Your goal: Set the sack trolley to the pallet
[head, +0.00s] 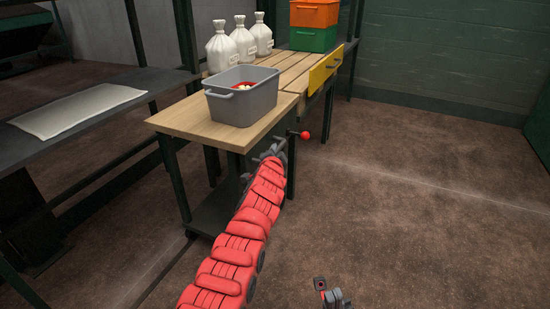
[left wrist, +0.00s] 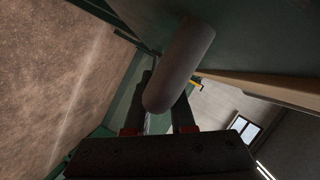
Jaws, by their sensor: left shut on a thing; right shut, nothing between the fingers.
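My left gripper (head: 274,153), at the end of the red-covered arm, is at the near right edge of the wooden-topped table. In the left wrist view its dark fingers are shut on a rounded grey handle (left wrist: 182,62). What the handle belongs to cannot be told. My right gripper (head: 333,297) is low at the bottom edge of the head view, over the floor, shut and empty. I cannot make out a sack trolley or a pallet in either view.
The wooden-topped table (head: 180,122) holds a grey tub (head: 245,100). A red ball knob (head: 304,135) sticks out beside my left gripper. Floor is clear at right.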

